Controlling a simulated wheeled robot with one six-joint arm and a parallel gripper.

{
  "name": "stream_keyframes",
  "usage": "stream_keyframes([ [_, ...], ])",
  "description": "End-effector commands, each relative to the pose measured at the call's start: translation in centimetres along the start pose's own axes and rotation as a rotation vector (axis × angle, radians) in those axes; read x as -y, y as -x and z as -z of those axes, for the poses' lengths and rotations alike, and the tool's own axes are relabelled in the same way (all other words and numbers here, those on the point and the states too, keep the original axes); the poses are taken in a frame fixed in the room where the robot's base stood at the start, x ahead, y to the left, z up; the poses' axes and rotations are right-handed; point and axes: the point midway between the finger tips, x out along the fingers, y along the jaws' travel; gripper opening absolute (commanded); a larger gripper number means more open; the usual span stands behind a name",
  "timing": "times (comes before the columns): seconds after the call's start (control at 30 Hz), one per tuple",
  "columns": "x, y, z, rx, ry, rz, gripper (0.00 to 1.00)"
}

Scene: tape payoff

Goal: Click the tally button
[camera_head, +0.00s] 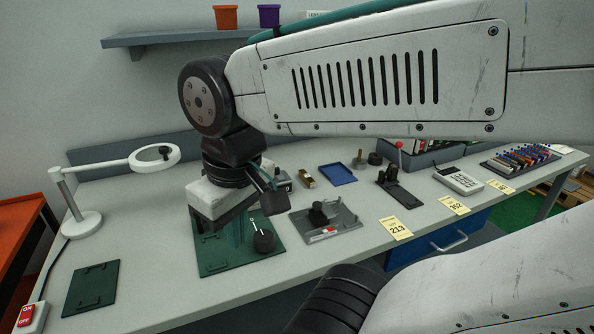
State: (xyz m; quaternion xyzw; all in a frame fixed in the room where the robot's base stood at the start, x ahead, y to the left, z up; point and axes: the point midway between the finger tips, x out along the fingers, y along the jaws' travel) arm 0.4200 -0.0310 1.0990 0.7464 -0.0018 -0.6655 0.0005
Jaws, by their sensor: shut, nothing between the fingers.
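My gripper (246,210) is at the end of my arm, above the rear part of a dark green fixture plate (215,266) on the bench. It is shut and empty; its fingertips are partly hidden by its own body. A black round knob (264,241) with a white pointer mark stands at the plate's right side, just below and right of my gripper. I cannot make out a clearly marked tally button. A small grey-green box (283,182) sits just behind my gripper, partly hidden by it, and I cannot tell what it is.
A grey fixture (343,222) stands right of the green plate. A magnifier lamp (85,222) and another green plate (91,288) are at left. A red-knobbed lever press (392,178) and a calculator-like device (458,180) stand at right. My arm covers much of the view.

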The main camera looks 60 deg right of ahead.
Motion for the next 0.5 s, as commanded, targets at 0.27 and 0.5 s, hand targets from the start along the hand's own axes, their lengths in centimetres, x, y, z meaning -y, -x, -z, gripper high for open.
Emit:
stream_keyframes([
  [0.27, 0.00, 0.00, 0.00, 0.000, 0.000, 0.000, 0.00],
  [0.5, -0.05, 0.01, 0.83, 0.004, -0.060, 0.027, 0.00],
])
